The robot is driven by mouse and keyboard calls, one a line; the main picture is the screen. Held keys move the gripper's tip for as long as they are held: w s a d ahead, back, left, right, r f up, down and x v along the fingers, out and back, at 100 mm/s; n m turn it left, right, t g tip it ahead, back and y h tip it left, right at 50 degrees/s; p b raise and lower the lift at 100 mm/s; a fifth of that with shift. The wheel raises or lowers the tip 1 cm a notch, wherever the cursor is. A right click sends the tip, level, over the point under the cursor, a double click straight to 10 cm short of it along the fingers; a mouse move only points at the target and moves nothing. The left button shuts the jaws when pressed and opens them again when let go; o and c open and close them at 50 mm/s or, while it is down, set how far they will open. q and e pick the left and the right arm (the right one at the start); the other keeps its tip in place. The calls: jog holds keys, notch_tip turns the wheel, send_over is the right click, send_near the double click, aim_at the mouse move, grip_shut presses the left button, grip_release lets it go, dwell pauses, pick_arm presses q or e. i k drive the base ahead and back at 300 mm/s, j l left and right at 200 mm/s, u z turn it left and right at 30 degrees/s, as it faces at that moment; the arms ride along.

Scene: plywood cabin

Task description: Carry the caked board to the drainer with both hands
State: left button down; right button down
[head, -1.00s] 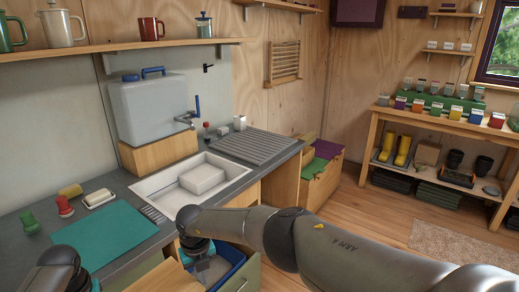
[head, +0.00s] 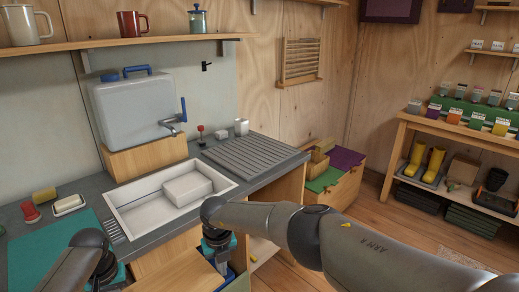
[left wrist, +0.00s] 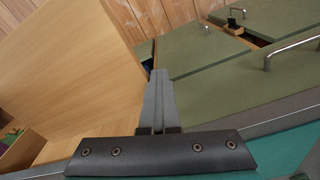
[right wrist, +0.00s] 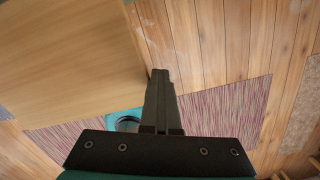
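The caked board (head: 178,276) is a pale wooden board, partly visible low in the head view between my arms. Its broad face fills the left of the left wrist view (left wrist: 75,75) and the upper left of the right wrist view (right wrist: 75,60). No caking is clear on the part I see. My left gripper (left wrist: 157,85) and right gripper (right wrist: 160,85) are closed at its edges, and it appears held by both, in front of the counter. In the head view my right gripper (head: 220,262) shows beside the board. The drainer (head: 255,155) is the grey ribbed surface right of the sink.
A teal mat (head: 45,255) lies on the counter at left. The drainer surface is clear.

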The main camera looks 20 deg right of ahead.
aim_at(251, 151)
jog(key=i+l, duration=0.1)
jog(key=l, duration=0.7)
jog(key=i+l+u, duration=0.1)
jog(key=l, duration=1.55)
jog(key=i+u, duration=0.05)
jog(key=i, duration=0.05)
